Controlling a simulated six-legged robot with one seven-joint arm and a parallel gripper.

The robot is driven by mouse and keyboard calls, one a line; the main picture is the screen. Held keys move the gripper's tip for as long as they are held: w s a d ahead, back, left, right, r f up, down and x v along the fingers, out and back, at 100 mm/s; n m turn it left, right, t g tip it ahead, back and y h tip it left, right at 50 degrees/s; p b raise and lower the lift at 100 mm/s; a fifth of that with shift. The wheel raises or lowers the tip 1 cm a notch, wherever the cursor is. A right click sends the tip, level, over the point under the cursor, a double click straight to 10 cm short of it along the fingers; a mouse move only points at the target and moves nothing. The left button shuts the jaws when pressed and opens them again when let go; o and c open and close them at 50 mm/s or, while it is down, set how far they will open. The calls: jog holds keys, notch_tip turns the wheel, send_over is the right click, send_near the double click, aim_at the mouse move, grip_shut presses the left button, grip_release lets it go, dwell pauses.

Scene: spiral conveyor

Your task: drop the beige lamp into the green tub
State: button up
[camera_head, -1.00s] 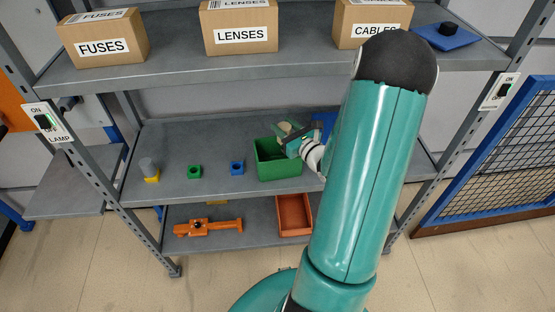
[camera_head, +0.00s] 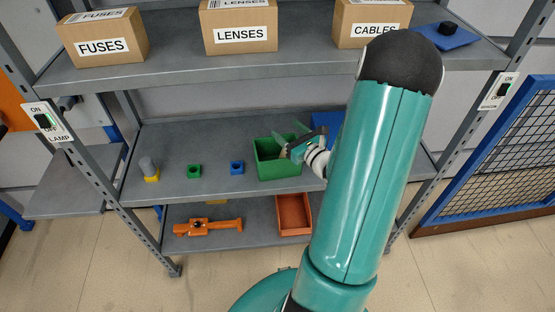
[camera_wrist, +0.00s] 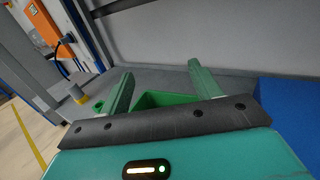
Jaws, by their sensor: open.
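The green tub (camera_head: 278,172) stands on the middle shelf, right of centre, and part of it shows between my fingers in the wrist view (camera_wrist: 165,98). My gripper (camera_head: 289,141) is over the tub, with its two green fingers spread apart. In the wrist view my gripper (camera_wrist: 160,80) is open with nothing between its fingers. I cannot clearly make out the beige lamp in either view. The tub's inside is partly hidden by my gripper.
A blue object (camera_head: 327,124) is behind right. Above is a shelf with boxes (camera_head: 240,36); below, an orange bin (camera_head: 293,215).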

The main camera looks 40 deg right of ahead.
jog(key=s, duration=1.1)
jog(key=shift+a, duration=0.45)
jog(key=shift+a, duration=0.1)
jog(key=w+a+r+n+g+y, duration=0.2)
jog(key=a+n+y, duration=0.2)
jog(key=a+n, duration=0.15)
jog(key=w+a+r+n+g+y, duration=0.1)
jog(key=w+a+r+n+y, duration=0.3)
jog(key=a, duration=0.3)
jog(key=s+a+r+n+g, duration=0.1)
jog(key=s+a+n+g, duration=0.3)
jog(key=a+n+g, duration=0.35)
jog(key=s+a+r+n+g, duration=0.1)
jog(key=s+a+n+g, duration=0.3)
jog(key=a+n, duration=0.55)
notch_tip(320, 180, up, 9)
jog(key=s+n+t+h, duration=0.1)
jog(key=n+t+h, duration=0.1)
jog(key=n+h, duration=0.4)
jog(key=n, duration=0.4)
jog(key=shift+a+r+h, duration=0.15)
jog(key=shift+a+h, duration=0.05)
jog(key=shift+h, duration=0.2)
